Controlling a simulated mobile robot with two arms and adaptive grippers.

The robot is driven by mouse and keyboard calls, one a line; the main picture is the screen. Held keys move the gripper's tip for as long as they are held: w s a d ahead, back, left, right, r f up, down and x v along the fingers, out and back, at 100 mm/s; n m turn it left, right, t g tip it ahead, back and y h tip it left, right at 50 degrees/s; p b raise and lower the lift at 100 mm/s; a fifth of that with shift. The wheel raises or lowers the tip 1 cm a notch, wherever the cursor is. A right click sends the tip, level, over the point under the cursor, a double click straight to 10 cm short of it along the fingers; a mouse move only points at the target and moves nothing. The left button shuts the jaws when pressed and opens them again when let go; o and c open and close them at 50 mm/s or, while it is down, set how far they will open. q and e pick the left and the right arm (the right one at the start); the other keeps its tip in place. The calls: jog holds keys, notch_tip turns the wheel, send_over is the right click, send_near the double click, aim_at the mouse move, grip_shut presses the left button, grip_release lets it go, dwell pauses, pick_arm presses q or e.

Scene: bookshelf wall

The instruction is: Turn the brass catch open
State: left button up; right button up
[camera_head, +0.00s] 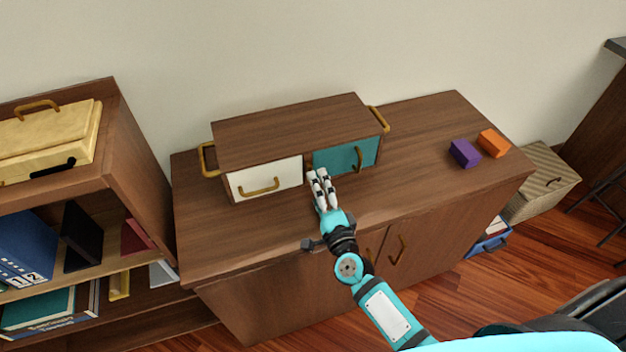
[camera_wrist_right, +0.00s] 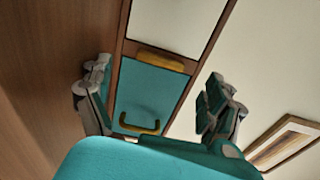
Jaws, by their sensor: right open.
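The brass catch (camera_wrist_right: 162,62) shows in the right wrist view as a short yellow-brown bar. It lies along the strip between the white panel and the teal door (camera_wrist_right: 150,90), overlapping the door's edge and parallel to the door's brass handle (camera_wrist_right: 140,128). In the head view I cannot make out the catch clearly beside the teal door (camera_head: 340,156). My right gripper (camera_head: 318,173) is in front of the cabinet near that door's left edge. In the wrist view its fingers (camera_wrist_right: 157,97) are spread and empty, the catch beyond and between them. My left gripper is out of view.
The small wooden cabinet (camera_head: 290,121) stands on a wider sideboard (camera_head: 420,185) and has a white drawer front (camera_head: 264,178) on its left. A purple block (camera_head: 464,153) and an orange block (camera_head: 494,143) lie at the sideboard's right. A bookshelf (camera_head: 140,165) stands at left.

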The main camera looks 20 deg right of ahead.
jog(key=s, duration=0.7)
jog(key=shift+s+d, duration=0.1)
jog(key=shift+s, duration=0.3)
